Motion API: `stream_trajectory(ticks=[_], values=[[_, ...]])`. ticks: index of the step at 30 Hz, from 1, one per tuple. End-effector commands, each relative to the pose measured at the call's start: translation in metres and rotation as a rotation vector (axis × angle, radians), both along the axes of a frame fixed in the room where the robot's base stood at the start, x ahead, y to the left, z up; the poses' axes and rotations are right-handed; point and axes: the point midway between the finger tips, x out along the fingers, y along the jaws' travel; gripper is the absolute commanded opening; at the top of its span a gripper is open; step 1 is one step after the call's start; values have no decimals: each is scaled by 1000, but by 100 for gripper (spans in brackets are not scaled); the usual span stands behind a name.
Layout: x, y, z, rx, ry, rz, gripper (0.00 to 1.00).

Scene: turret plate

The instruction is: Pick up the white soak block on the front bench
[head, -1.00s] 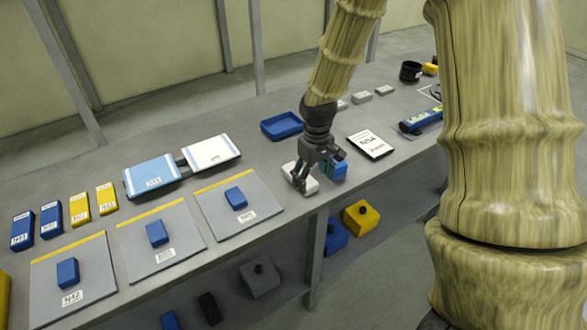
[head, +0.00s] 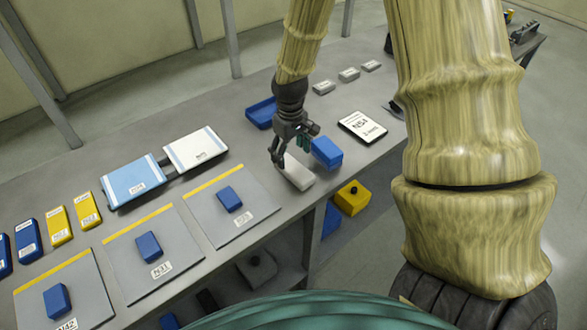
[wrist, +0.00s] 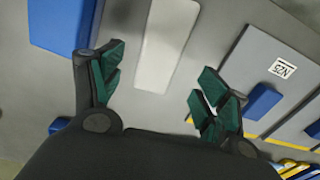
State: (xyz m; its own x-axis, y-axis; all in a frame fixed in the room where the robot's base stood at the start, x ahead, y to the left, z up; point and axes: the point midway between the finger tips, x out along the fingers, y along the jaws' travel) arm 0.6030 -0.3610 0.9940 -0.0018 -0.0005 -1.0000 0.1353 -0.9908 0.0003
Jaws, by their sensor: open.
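The white soak block (head: 297,173) lies flat near the front edge of the grey bench. A blue block (head: 327,152) lies just to its right, with a small gap. My gripper (head: 293,155) is open above and slightly behind the white block, not visibly touching it. In the wrist view the white block (wrist: 167,42) lies beyond the two green-padded fingers (wrist: 160,85), roughly in line with the space between them. In that view the blue block (wrist: 62,22) is beyond the left finger.
Grey plates with blue blocks, such as the nearest plate (head: 254,201), lie left of the white block. A blue tray (head: 262,112) sits behind my gripper. A white labelled card (head: 362,127) lies to the right. A yellow block (head: 352,197) is on the shelf below.

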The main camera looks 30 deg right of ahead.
Motion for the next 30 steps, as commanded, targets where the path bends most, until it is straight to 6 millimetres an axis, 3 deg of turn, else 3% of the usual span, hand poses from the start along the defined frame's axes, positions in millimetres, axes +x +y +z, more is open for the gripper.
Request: stream_trajectory(ticks=[11, 30], values=[[-3, -2, -15, 1, 1, -5, 75], [-11, -4, -62, 1, 1, -4, 75]])
